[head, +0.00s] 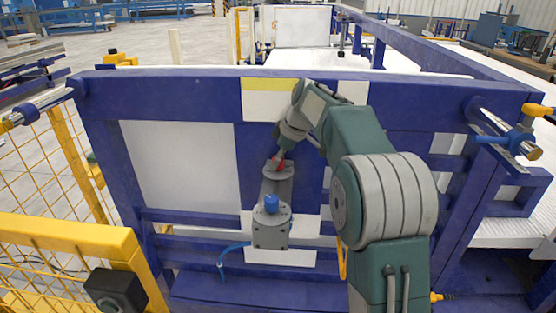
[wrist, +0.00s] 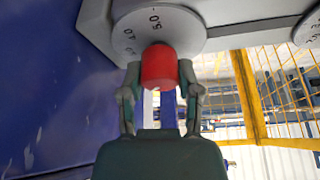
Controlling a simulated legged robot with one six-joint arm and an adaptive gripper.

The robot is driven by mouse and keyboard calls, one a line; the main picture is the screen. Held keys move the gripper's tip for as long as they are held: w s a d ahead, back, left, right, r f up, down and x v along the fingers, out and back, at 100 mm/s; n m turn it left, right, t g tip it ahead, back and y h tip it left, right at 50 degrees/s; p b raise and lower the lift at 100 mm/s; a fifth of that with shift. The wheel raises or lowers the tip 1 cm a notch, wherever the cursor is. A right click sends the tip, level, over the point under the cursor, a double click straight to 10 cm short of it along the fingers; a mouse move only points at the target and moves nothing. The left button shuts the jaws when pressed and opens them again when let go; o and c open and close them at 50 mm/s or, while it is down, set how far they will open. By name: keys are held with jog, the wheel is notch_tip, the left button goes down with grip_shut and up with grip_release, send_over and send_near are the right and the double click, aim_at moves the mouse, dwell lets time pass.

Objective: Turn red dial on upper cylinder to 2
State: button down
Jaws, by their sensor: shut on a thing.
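The red dial (wrist: 158,66) is a red knob on a round grey numbered plate (wrist: 185,32) in the wrist view. The marks "5.0" and "4.0" show on the plate; the setting cannot be read surely. My gripper (wrist: 160,75) is shut on the red dial, one finger on each side. In the head view, the red dial (head: 279,165) sits on top of the upper grey cylinder (head: 278,188), partly hidden by my gripper (head: 279,154). A lower cylinder (head: 270,234) with a blue dial (head: 271,203) stands nearer.
A blue frame (head: 180,98) with white panels stands behind the cylinders. A blue hose (head: 222,262) runs from the lower cylinder. Yellow fencing (head: 60,235) stands at the left. A second numbered plate (wrist: 309,28) shows at the wrist view's right edge.

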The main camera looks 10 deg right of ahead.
jog(key=shift+f+n+g, duration=0.1)
jog(key=shift+n+g, duration=0.2)
jog(key=shift+n, duration=0.2)
jog(key=shift+c, duration=1.5)
grip_release()
jog(key=v, duration=1.2)
jog(key=shift+w+d, duration=0.1)
